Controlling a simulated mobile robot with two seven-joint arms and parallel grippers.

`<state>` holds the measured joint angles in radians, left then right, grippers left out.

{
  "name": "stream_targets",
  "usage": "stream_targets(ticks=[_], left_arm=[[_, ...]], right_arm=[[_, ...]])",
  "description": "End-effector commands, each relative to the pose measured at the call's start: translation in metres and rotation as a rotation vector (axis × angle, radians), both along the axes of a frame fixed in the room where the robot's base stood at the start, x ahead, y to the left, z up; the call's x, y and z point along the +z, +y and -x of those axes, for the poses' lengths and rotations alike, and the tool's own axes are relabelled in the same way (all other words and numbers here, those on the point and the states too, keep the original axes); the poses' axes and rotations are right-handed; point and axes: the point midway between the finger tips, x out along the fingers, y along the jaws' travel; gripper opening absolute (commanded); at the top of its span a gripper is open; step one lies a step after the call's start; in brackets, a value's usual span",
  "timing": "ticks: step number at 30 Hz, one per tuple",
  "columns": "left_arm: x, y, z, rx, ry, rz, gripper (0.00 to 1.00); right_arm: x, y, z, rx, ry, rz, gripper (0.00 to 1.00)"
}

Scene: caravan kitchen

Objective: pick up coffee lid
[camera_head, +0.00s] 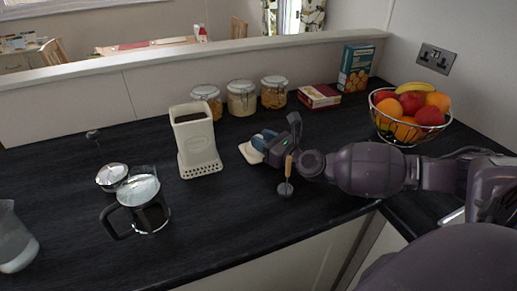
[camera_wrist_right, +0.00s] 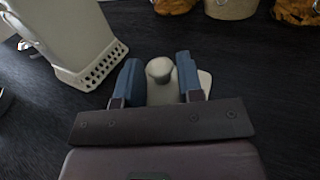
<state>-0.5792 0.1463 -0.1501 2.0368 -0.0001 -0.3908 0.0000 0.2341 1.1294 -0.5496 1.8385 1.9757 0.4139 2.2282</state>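The cream lid (camera_head: 248,153) lies on the dark worktop, right of the open cream canister (camera_head: 195,140). Its round knob (camera_wrist_right: 159,69) shows in the right wrist view between the two blue fingers. My right gripper (camera_head: 262,142) is open, with one finger on each side of the knob. Narrow gaps seem to show between knob and fingers; contact is not clear. In the head view the gripper hides part of the lid. My left gripper is not in view.
A glass coffee press (camera_head: 148,213) and a silver plunger lid (camera_head: 112,176) are at left. Jars (camera_head: 241,98), boxes (camera_head: 319,97) and a fruit bowl (camera_head: 407,132) stand behind. The front middle worktop is clear.

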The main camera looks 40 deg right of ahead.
Motion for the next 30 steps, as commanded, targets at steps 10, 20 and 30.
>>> stream_targets(ticks=[10, 20, 30], left_arm=[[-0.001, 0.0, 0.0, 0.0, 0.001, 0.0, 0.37], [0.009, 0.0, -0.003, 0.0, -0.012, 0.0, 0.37], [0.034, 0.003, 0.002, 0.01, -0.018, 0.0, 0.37]], right_arm=[[-0.004, 0.0, 0.001, 0.001, 0.007, 0.001, 0.01], [0.013, 0.0, 0.002, 0.002, 0.006, 0.0, 0.01], [0.101, 0.0, 0.001, 0.002, -0.006, 0.002, 0.01]])
